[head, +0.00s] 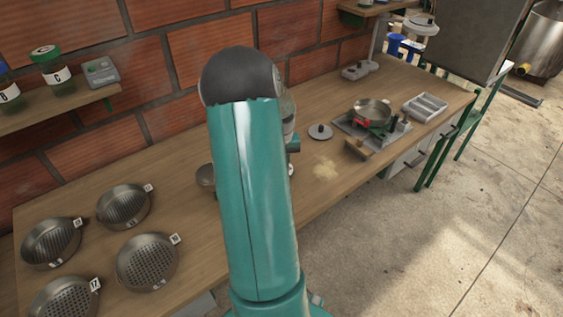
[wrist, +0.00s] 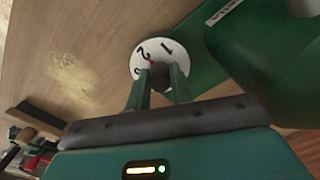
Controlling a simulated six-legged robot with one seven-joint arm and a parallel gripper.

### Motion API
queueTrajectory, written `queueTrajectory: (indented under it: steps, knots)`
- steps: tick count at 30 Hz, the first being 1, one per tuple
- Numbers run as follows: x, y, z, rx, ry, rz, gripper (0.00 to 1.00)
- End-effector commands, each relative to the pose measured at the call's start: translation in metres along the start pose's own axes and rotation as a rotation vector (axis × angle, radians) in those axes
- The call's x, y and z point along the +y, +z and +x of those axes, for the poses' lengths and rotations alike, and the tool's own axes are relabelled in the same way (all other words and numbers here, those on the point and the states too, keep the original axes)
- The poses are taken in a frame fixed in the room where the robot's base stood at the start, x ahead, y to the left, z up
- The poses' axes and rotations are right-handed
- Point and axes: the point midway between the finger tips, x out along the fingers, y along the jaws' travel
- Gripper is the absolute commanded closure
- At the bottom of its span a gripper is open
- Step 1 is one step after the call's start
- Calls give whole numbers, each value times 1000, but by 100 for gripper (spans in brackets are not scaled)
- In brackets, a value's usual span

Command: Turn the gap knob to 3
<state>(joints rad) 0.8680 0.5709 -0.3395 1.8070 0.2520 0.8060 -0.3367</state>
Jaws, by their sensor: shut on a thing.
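The gap knob (wrist: 158,77) shows in the wrist view as a dark knob in the middle of a round white dial (wrist: 152,46). The dial has black numbers; 1 and 2 are readable, and another one at its left edge is partly cut off by a finger. A small red mark on the knob shows near the 2. My gripper (wrist: 159,74) is shut on the knob, with one green finger on each side. In the head view my arm hides the knob and gripper.
A green machine body (wrist: 245,50) stands close to the right of the dial. Several round sieves (head: 148,262) lie on the left of the wooden bench (head: 180,210). A pan (head: 371,111), scattered powder (head: 326,170) and a grey tray (head: 425,107) are on the right.

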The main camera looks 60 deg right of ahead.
Motion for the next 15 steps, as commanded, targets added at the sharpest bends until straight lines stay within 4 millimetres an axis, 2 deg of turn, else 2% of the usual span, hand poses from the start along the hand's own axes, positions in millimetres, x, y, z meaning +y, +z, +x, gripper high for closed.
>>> queueTrajectory:
  steps: [15]
  knots:
    - [0, 0, -1, 0, -1, -488, 100]
